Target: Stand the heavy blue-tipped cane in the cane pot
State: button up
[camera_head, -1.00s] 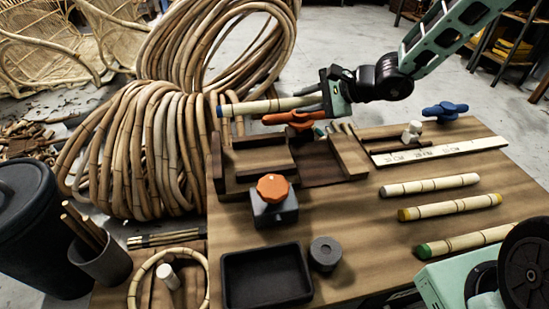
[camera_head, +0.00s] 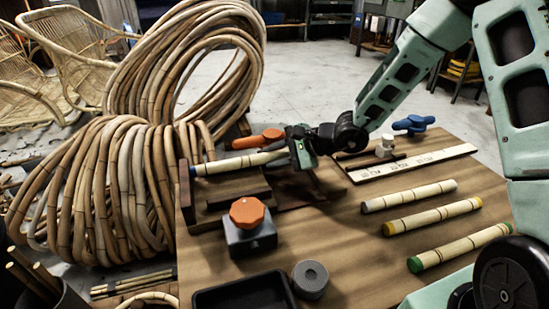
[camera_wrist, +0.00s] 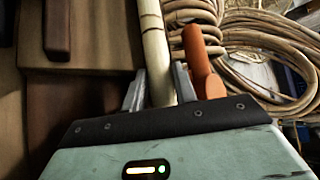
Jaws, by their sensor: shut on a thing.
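The blue-tipped cane (camera_head: 238,164) is pale and banded, with its blue end pointing left. My gripper (camera_head: 290,153) is shut on its right end and holds it about level, over the back of the wooden jig on the bench. In the wrist view the cane (camera_wrist: 154,45) runs away between the two fingers of my gripper (camera_wrist: 159,88); its blue tip is out of sight there.
White-, yellow- and green-tipped canes (camera_head: 410,196) lie on the bench (camera_head: 345,265) at right. An orange-knobbed block (camera_head: 250,228), black tray (camera_head: 245,294) and grey cylinder (camera_head: 310,279) stand in front. An orange clamp (camera_head: 257,139) is behind the held cane. Rattan coils (camera_head: 110,190) fill the left.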

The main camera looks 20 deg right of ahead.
jog(key=shift+f+b, duration=0.6)
jog(key=shift+b, duration=0.25)
jog(key=o, duration=1)
jog(key=shift+o, duration=0.2)
jog(key=shift+r, duration=0.1)
